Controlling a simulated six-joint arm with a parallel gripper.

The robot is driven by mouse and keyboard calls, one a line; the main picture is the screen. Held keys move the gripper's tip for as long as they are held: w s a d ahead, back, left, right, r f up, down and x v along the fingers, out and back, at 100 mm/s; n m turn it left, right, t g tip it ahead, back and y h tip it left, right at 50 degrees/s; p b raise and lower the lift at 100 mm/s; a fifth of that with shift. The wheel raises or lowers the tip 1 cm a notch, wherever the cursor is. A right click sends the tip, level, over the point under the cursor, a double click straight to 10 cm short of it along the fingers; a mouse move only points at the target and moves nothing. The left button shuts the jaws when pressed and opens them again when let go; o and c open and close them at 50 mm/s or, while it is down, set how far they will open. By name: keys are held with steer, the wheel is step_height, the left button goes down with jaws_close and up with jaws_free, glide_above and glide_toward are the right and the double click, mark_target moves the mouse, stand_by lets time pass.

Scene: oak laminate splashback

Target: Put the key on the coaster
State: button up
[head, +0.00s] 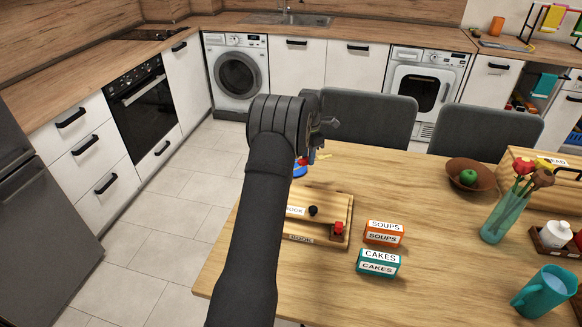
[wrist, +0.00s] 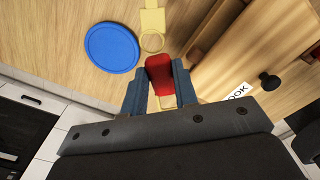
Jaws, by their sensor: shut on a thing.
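My gripper (wrist: 162,72) is shut on a small red piece (wrist: 158,70), which shows between its two blue fingers. A pale yellow end shows below the red, near the palm; I cannot tell whether this piece is the key. The round blue coaster (wrist: 112,48) lies flat on the table, left of the fingers in the wrist view. A flat yellow piece with a ring (wrist: 152,18) lies beside the coaster. In the head view my gripper (head: 328,123) is over the far table edge, and the coaster (head: 299,172) is partly hidden by my arm.
Orange (head: 383,233) and teal (head: 378,263) boxes stand nearer. A bowl (head: 470,174) and vase (head: 505,216) are farther right. Chairs line the far edge.

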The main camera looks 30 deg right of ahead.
steer(key=w+a+f, duration=0.1)
steer(key=w, duration=0.1)
steer(key=w+a+f, duration=0.1)
steer(key=w+f, duration=0.1)
steer(key=w, duration=0.1)
steer(key=w+a+f, duration=0.1)
steer(key=w+f, duration=0.1)
steer(key=shift+w, duration=0.25)
steer(key=shift+f, duration=1.95)
steer(key=shift+f, duration=0.1)
steer(key=o, duration=1)
step_height(320, 180, up, 12)
steer(key=shift+r, duration=0.15)
